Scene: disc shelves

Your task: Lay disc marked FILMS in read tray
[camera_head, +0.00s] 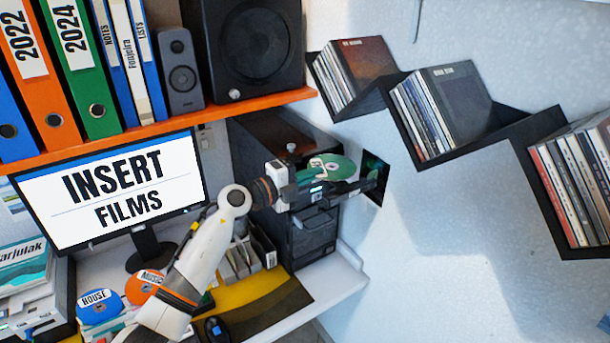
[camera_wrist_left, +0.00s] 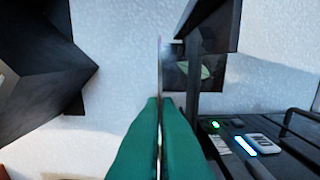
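My left gripper (camera_head: 311,173) reaches in beside the dark computer tower (camera_head: 305,237). In the left wrist view its green fingers (camera_wrist_left: 160,102) are closed on a thin disc, which shows edge-on (camera_wrist_left: 160,68). In the head view the green disc (camera_head: 341,168) sticks out to the right of the gripper with a pale label too small to read. A dark device with a green and a blue light (camera_wrist_left: 240,143) lies to the right and below the disc in the wrist view. I cannot tell the tray's exact outline. My right gripper is not in view.
The monitor (camera_head: 112,190) reads INSERT FILMS. A dark square (camera_head: 375,170) with a green shape in it is on the wall behind the disc. Dark zigzag shelves (camera_head: 432,155) with cases hang at right. Discs marked HOUSE (camera_head: 98,306) and MUSIC (camera_head: 146,285) stand lower left.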

